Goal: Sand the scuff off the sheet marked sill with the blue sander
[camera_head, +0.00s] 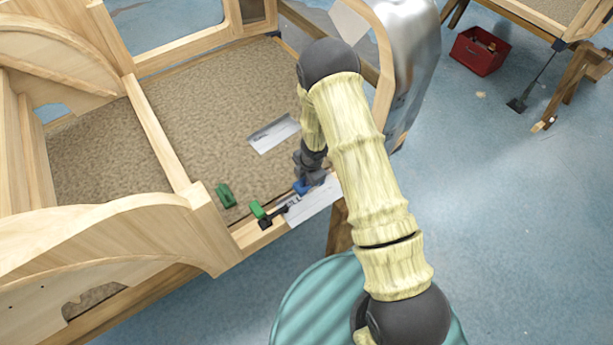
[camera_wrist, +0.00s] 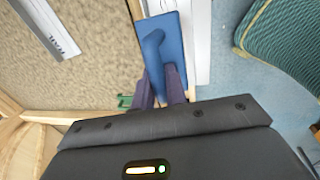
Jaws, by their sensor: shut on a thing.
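The blue sander (camera_head: 300,187) is in my gripper (camera_head: 311,172), low at the sill edge. The wrist view shows the sander (camera_wrist: 172,25) as a flat blue plate with a raised handle, between the fingers of my gripper (camera_wrist: 161,84). A pale sheet (camera_head: 321,196) lies along the wooden sill; dark marks at its left end are too small to read. In the wrist view this sheet (camera_wrist: 201,40) runs beside and partly under the sander. I cannot tell whether the sander touches it. No scuff can be made out. Another sheet (camera_head: 274,134) with lettering lies on the carpeted floor.
A green block (camera_head: 225,195) is on the carpet, and a green-and-black clamp (camera_head: 259,211) is at the sill left of the sheet. Wooden frame posts and arches stand left. A teal ribbed round thing (camera_head: 310,300) is in front; a red box (camera_head: 480,50) is far right.

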